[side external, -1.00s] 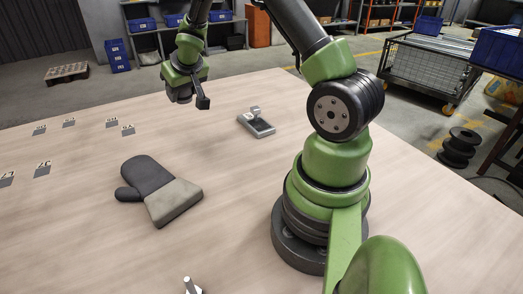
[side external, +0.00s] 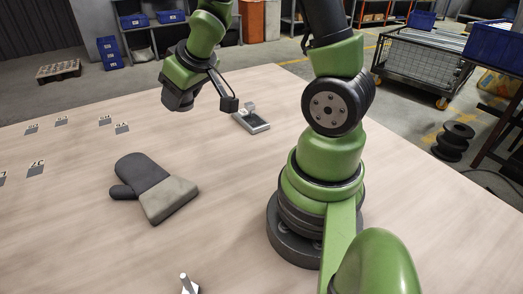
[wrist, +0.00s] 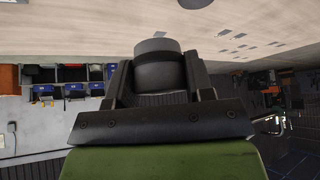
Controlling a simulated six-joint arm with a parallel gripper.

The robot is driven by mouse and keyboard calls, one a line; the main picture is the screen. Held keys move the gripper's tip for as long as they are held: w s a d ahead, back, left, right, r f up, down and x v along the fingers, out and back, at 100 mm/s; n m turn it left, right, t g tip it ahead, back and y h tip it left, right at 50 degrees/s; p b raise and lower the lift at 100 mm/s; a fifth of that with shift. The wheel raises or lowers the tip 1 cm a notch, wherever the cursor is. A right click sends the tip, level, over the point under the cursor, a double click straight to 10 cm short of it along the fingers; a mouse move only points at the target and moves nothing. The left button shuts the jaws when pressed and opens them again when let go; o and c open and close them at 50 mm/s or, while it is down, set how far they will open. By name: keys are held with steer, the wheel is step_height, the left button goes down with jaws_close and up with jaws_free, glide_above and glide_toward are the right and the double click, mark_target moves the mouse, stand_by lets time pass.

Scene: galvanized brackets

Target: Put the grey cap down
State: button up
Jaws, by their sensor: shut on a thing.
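The grey cap (wrist: 158,62) is a dark grey round piece with a lighter band, seen between the two fingers of my gripper (wrist: 158,72) in the wrist view. The fingers are shut on it, one on each side. In the side external view my gripper (side external: 178,98) hangs above the far part of the wooden table (side external: 235,190), tilted and clear of the surface. There the cap cannot be told apart from the dark gripper.
A grey oven mitt (side external: 155,187) lies in front of the gripper. A small grey tray-like fixture (side external: 252,121) stands to its right. Several small label plates (side external: 122,128) sit at the left. A pale metal piece (side external: 188,285) shows at the near edge. The table between is mostly bare.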

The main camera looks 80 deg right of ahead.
steer(key=shift+w+d+m+h, duration=0.55)
steer(key=shift+d+m, duration=0.5)
steer(key=shift+m, duration=0.35)
steer(key=m+g+h, duration=0.3)
steer(key=m+g, duration=0.7)
steer(key=m, duration=0.9)
glide_above(267, 147)
steer(key=w+a, duration=0.2)
step_height(267, 147, down, 7)
steer(key=f, duration=0.4)
steer(key=s+f, duration=0.1)
steer(key=f, duration=0.1)
steer(key=shift+f, duration=2.1)
steer(key=o, duration=1)
steer(key=shift+f, duration=0.15)
